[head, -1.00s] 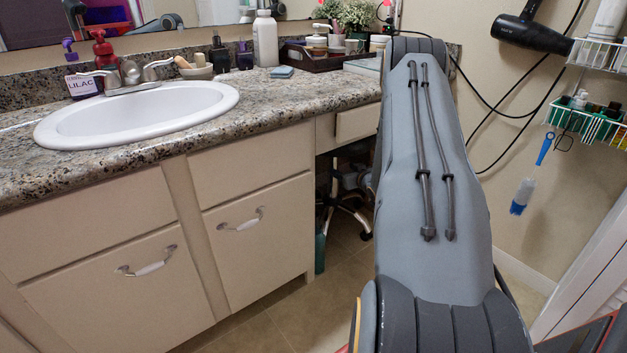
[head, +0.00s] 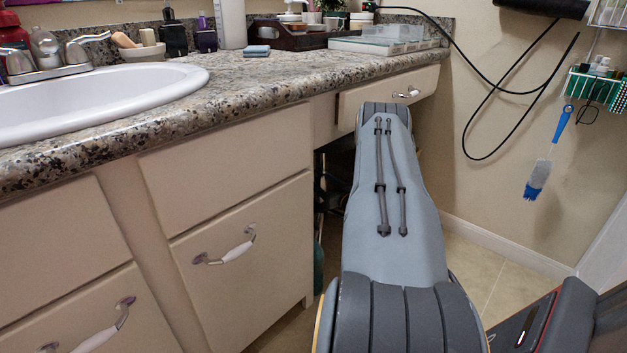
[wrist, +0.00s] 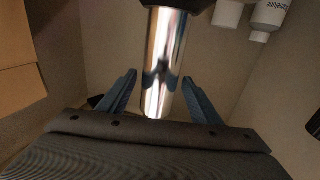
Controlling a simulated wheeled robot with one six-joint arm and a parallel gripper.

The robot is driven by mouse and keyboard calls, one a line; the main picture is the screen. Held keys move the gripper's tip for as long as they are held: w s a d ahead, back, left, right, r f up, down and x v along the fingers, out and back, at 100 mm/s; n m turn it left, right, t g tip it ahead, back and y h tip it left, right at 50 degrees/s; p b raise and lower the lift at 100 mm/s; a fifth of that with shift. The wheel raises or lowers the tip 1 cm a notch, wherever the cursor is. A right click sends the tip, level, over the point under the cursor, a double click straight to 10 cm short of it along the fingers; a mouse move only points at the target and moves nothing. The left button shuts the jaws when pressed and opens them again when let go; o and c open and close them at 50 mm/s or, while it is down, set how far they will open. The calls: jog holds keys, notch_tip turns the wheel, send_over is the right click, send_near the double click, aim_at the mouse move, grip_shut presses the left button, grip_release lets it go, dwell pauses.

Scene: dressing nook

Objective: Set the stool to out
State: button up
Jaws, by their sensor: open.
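The stool shows in the wrist view as a shiny chrome post (wrist: 165,40) with a dark part at its top edge. My gripper (wrist: 160,78) is open. Its two blue-grey fingers stand one on each side of the post, with gaps visible on both sides. I cannot tell how deep the post sits between them. In the head view my arm reaches into the dark knee space under the counter and hides the gripper and nearly all of the stool. The seat is not clearly visible.
The cabinet (head: 240,210) with the sink counter borders the knee space on the left. A drawer (head: 390,97) spans above it. White bottles (wrist: 268,14) show in the wrist view's upper right. Tiled floor (head: 490,265) is clear to the right, by the wall.

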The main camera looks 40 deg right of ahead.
jog(key=shift+w+d+b, duration=0.2)
jog(key=shift+w+b, duration=0.25)
jog(key=shift+w, duration=0.65)
jog(key=shift+w+d+b, duration=0.15)
jog(key=shift+w+b, duration=0.25)
jog(key=shift+w, duration=0.65)
grip_shut()
jog(key=shift+s+f, duration=0.1)
